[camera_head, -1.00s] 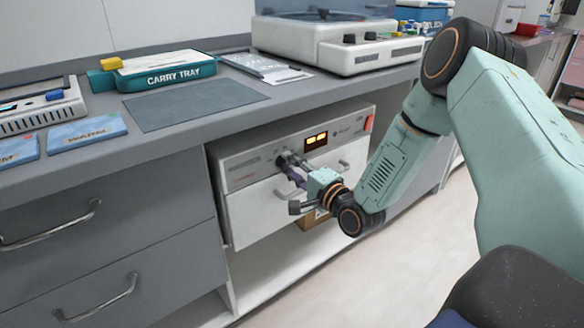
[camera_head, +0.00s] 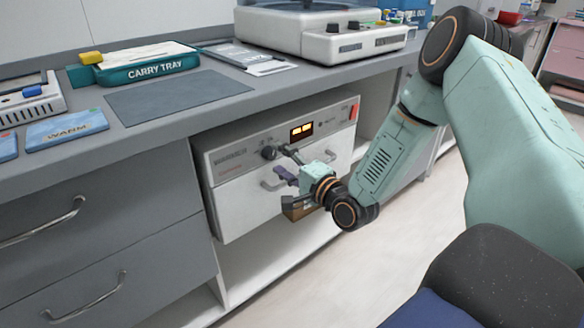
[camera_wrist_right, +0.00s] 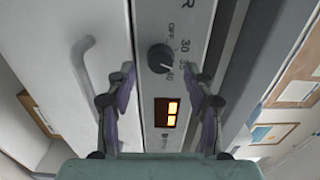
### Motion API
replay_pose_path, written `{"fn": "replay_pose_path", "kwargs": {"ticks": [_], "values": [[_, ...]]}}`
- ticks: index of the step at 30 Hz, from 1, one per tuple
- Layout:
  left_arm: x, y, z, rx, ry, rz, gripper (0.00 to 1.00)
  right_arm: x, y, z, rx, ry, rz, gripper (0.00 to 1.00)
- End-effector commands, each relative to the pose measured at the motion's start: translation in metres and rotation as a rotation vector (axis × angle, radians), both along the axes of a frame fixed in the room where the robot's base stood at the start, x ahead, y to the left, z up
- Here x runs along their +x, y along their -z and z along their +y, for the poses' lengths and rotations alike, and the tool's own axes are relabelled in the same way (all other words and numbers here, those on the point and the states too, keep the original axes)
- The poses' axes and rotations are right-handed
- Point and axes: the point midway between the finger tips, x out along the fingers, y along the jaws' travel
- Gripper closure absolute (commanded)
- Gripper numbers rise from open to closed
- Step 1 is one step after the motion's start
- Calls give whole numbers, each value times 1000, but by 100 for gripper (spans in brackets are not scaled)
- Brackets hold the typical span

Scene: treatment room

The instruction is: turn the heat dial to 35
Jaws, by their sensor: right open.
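In the right wrist view the dial (camera_wrist_right: 160,58) sits beside printed marks OFF, 30 and 35, with a further mark partly legible. A pale pointer mark on the knob faces the lower right of that view, past 30; its exact setting is unclear. My right gripper (camera_head: 284,163) is open and empty, just in front of the panel. Its fingers (camera_wrist_right: 160,80) stand apart on either side of the dial, not touching it. My left gripper is out of view.
An orange-lit display (camera_head: 301,132) is beside the dial; its digits are unreadable. Drawer handles (camera_wrist_right: 90,75) stick out close to the right gripper. A brown box (camera_head: 298,208) is behind my wrist. The counter above carries a carry tray (camera_head: 150,70) and a white device (camera_head: 340,45).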

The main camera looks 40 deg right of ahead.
Motion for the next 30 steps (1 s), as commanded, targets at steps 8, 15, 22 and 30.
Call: {"fn": "replay_pose_path", "kwargs": {"ticks": [8, 15, 22, 30], "values": [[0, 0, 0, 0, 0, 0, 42, -36, 0, -3, 8, 4, 0, 47], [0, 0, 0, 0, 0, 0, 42, -52, 0, -5, 3, 3, 1, 47], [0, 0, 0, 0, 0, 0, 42, -58, 0, -4, 1, -1, 0, 47], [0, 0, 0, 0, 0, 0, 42, -58, 0, -4, 1, -1, 0, 47]]}}
